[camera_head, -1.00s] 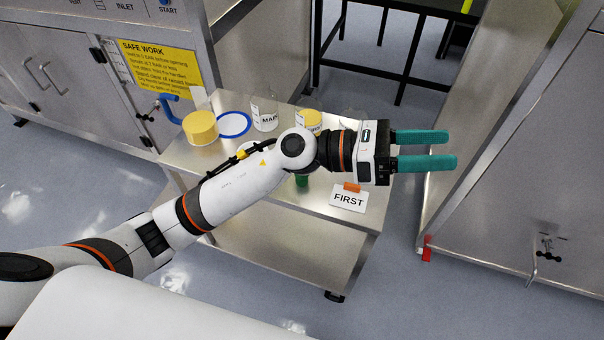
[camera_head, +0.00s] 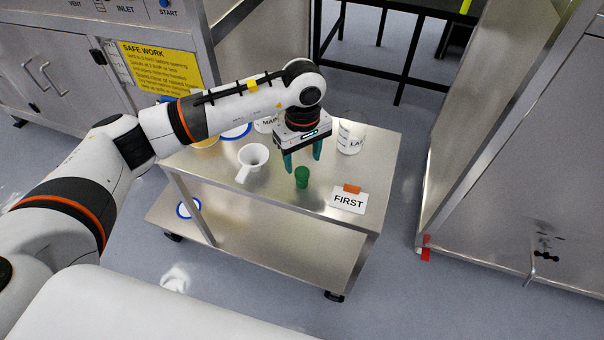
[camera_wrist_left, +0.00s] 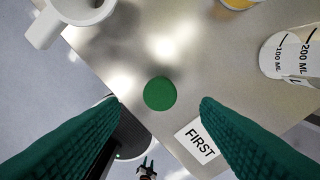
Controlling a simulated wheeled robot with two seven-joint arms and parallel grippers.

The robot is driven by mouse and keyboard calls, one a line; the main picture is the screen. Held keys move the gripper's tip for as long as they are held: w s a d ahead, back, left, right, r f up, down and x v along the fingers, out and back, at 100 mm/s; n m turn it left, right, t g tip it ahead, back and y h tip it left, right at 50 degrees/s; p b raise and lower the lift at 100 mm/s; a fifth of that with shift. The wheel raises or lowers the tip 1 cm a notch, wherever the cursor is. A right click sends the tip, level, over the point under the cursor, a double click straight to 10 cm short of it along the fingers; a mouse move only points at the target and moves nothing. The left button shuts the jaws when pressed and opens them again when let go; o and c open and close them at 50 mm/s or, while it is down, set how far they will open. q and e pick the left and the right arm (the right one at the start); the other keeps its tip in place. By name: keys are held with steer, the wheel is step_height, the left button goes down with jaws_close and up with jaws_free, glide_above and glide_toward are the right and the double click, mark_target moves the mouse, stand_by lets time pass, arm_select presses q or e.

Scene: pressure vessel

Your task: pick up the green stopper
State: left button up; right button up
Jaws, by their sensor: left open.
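The green stopper (camera_head: 302,177) stands on the steel cart top (camera_head: 325,200), near its front edge. In the left wrist view the stopper (camera_wrist_left: 160,93) shows as a round green top between and beyond my teal fingers. My left gripper (camera_head: 303,168) points down over the cart, open and empty, with its fingertips just behind and above the stopper. Whether a fingertip is level with the stopper, I cannot tell. My right gripper is not in view.
A labelled beaker (camera_head: 351,137) stands behind right. A FIRST card (camera_head: 348,201) with an orange clip lies to the right. Other containers at the back left are partly hidden by my arm.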

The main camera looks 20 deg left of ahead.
mark_target(302, 171)
arm_select(q)
step_height(302, 171, down, 7)
steer(key=shift+f+p, duration=0.15)
steer(key=shift+p, duration=0.8)
steer(key=shift+w, duration=0.1)
steer(key=c, duration=1.1)
